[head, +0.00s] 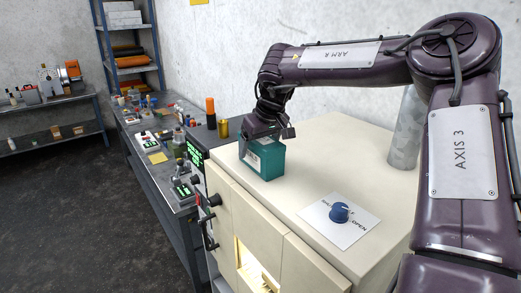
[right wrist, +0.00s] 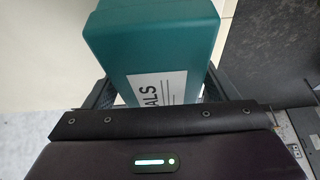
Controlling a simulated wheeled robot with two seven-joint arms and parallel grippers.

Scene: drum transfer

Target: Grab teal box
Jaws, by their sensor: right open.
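The teal box (head: 267,162) stands on the cream cabinet top near its left edge, with a white label on its front. My right gripper (head: 268,138) is over the box from above. In the right wrist view the teal box (right wrist: 155,40) fills the upper middle, its white label partly hidden by the gripper body. The open jaws show as dark fingers at either side of the box (right wrist: 155,95). I cannot tell whether the fingers touch it. My left gripper is in neither view.
A blue knob (head: 339,212) on a white plate sits on the cream cabinet top (head: 330,140). A grey cylinder (head: 406,130) stands at the back right. An orange-topped bottle (head: 210,112) and a cluttered workbench (head: 160,135) lie to the left.

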